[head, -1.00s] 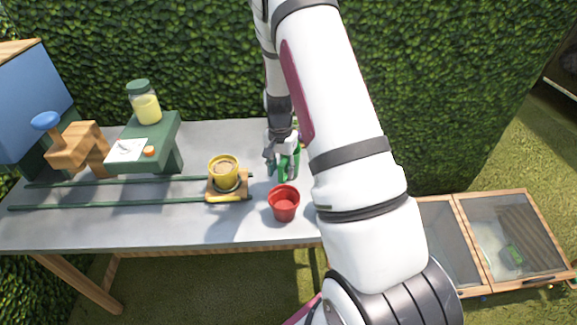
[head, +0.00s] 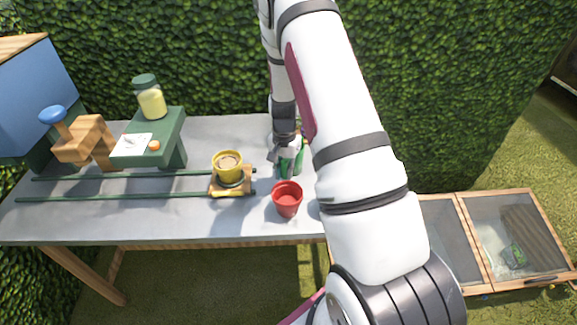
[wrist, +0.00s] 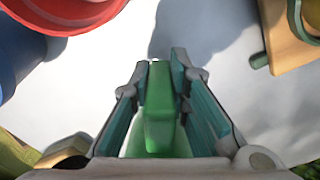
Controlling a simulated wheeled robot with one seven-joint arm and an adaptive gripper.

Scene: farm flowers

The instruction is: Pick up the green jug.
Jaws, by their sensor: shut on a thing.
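The green jug (head: 298,164) stands at the right part of the grey table, behind the red pot, mostly hidden by my gripper and arm in the head view. My gripper (head: 287,160) is at the jug. In the wrist view, a green upright part of the jug (wrist: 160,115), which looks like its handle, sits between the two teal-padded fingers of my gripper (wrist: 163,85). The fingers are shut on it. I cannot tell whether the jug is clear of the table.
A red pot (head: 287,200) stands just in front of the jug. A yellow pot (head: 228,166) sits on a wooden carriage on green rails to the left. A green stand (head: 175,130) holds a jar (head: 150,98). A blue thing (wrist: 25,50) is near the red pot.

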